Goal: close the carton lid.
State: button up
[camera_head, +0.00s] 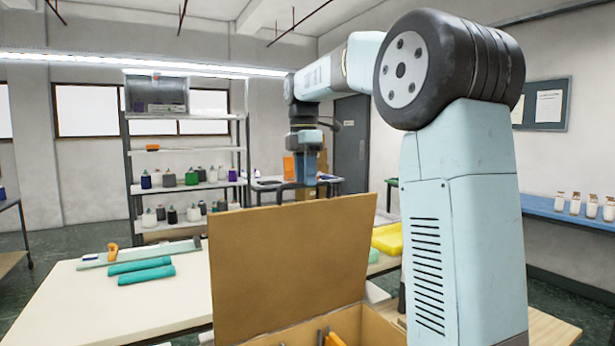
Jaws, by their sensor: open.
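The carton lid (290,265) is a brown panel standing up, nearly upright, at the back of the open carton (375,328). The carton is cut off by the bottom edge of the picture, and only part of its inside shows. An orange item and some grey items (331,338) show inside it. My gripper (307,181) points downward above and beyond the lid's top edge. It is open, small in the picture, and appears empty and apart from the lid.
The carton stands on a pale table (100,300). Teal rolls (146,275) lie to its left, and a yellow tray (388,239) is behind it to the right. Shelves (186,185) with several bottles stand farther back. My arm blocks much of the right side.

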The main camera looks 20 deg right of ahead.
jog(key=shift+f, duration=0.15)
grip_shut()
dwell(0.4)
jog(key=shift+d, duration=0.1)
